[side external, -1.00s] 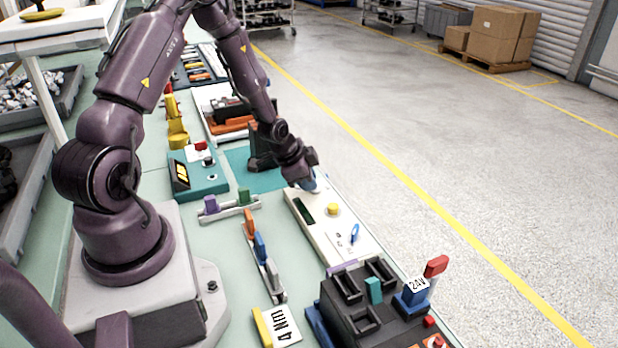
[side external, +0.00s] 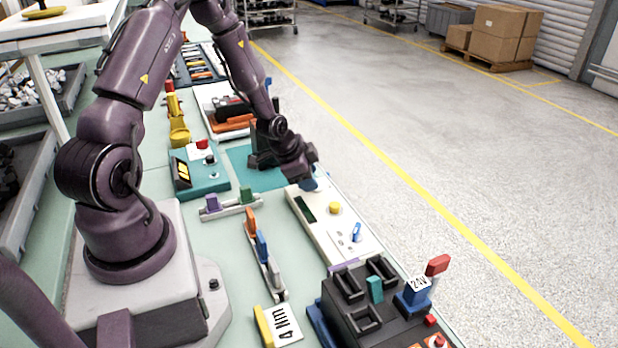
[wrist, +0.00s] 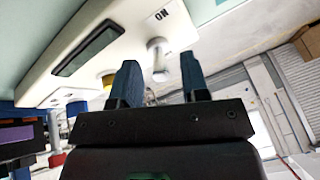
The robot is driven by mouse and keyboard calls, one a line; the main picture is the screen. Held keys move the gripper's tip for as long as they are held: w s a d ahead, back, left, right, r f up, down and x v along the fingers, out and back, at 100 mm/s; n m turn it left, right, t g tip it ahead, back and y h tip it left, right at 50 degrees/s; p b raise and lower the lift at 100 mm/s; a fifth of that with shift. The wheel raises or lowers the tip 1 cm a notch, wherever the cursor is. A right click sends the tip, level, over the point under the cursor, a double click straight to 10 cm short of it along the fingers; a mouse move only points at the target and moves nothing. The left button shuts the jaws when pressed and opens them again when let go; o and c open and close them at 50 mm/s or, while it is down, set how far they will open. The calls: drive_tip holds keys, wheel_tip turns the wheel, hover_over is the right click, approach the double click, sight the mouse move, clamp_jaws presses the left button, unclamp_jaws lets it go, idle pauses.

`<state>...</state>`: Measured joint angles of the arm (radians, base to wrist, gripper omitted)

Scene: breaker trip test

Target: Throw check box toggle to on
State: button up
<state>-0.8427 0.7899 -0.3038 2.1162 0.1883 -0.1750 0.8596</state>
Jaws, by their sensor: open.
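The white check box (side external: 335,238) lies along the bench edge, with a dark green window, a yellow button (side external: 334,208) and a small blue piece (side external: 356,232) on it. In the wrist view the box (wrist: 115,35) shows its dark window, the yellow button and an upside-down ON label. A pale toggle (wrist: 158,58) stands just below that label. My gripper (wrist: 160,63) is open, with its blue fingertips on either side of the toggle in this view. I cannot tell whether they touch it. In the side view my gripper (side external: 310,184) is at the box's far end and hides the toggle.
A black fixture with a blue 24V block (side external: 415,292) and red parts stands at the near end. Open floor lies right of the bench.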

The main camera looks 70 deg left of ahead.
drive_tip(key=v, duration=0.6)
drive_tip(key=shift+r, duration=0.25)
drive_tip(key=shift+s+d, duration=0.1)
drive_tip(key=shift+s, duration=0.05)
drive_tip(key=s+d+r+n+g, duration=0.3)
drive_tip(key=s+r+n+g, duration=0.15)
drive_tip(key=s, duration=0.25)
drive_tip(key=s+d+r+t, duration=0.2)
drive_tip(key=s+d+r, duration=0.1)
drive_tip(key=d+r, duration=0.4)
drive_tip(key=s+d+r+t, duration=0.2)
drive_tip(key=d+r, duration=0.6)
drive_tip(key=r, duration=0.4)
drive_tip(key=shift+s+d+h, duration=0.25)
drive_tip(key=shift+s+h, duration=0.05)
drive_tip(key=shift+s, duration=0.3)
